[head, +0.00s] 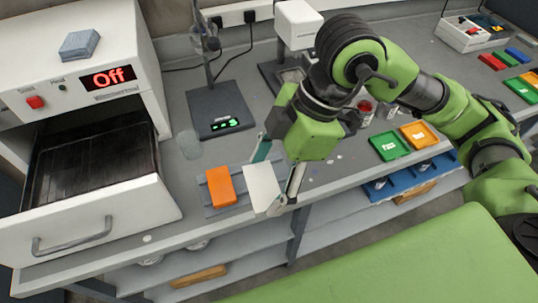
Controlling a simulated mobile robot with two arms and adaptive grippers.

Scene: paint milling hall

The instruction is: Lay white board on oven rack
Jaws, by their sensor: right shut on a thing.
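The white board (261,190) is a small flat plate above the grey bench, in the middle of the head view. My right gripper (271,181) reaches down from the upper right and is shut on the white board, with a finger on either side of it. The oven (70,60) stands at the left, its display reading "Off". Its front drawer (95,222) is pulled open. The dark slatted oven rack (95,160) shows inside, and I see nothing lying on it. My left gripper is not in view.
An orange board (220,186) lies on a grey holder (207,199) left of the white board. A clear beaker (188,144) and a black scale (219,108) stand between oven and arm. A grey-blue block (79,44) lies on the oven. Coloured panels (390,145) lie at the right.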

